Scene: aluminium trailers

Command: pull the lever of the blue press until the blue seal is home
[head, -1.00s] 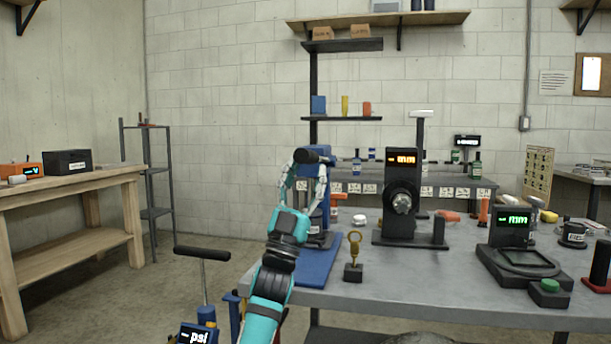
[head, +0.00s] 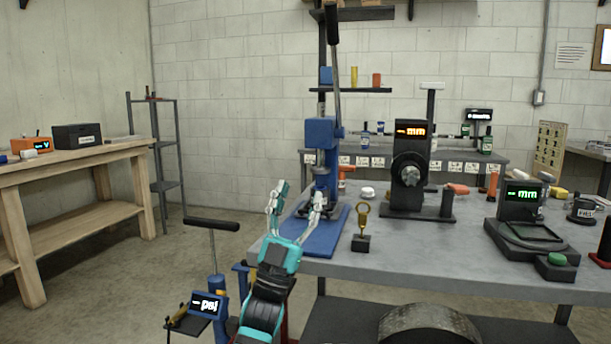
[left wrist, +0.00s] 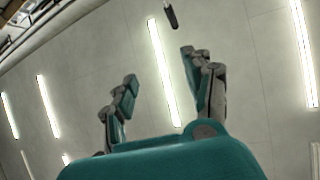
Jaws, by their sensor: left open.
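The blue press (head: 321,133) stands at the left end of the grey table, on a blue base plate (head: 328,236). Its lever (head: 333,28) points almost straight up, with the black grip at the top. In the left wrist view, the black grip (left wrist: 170,16) shows beyond the fingertips, apart from them. My left gripper (head: 298,194) is open and empty, low in front of the press and well below the grip. Its fingers (left wrist: 160,82) are spread in the left wrist view. I cannot make out the blue seal; the gripper partly covers the lower press.
A brass ring on a dark block (head: 361,226) stands right of the base plate. Behind it is a black gauge stand (head: 409,165). A pump with a T-handle (head: 211,224) stands on the floor left of my arm. The table's front edge is close.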

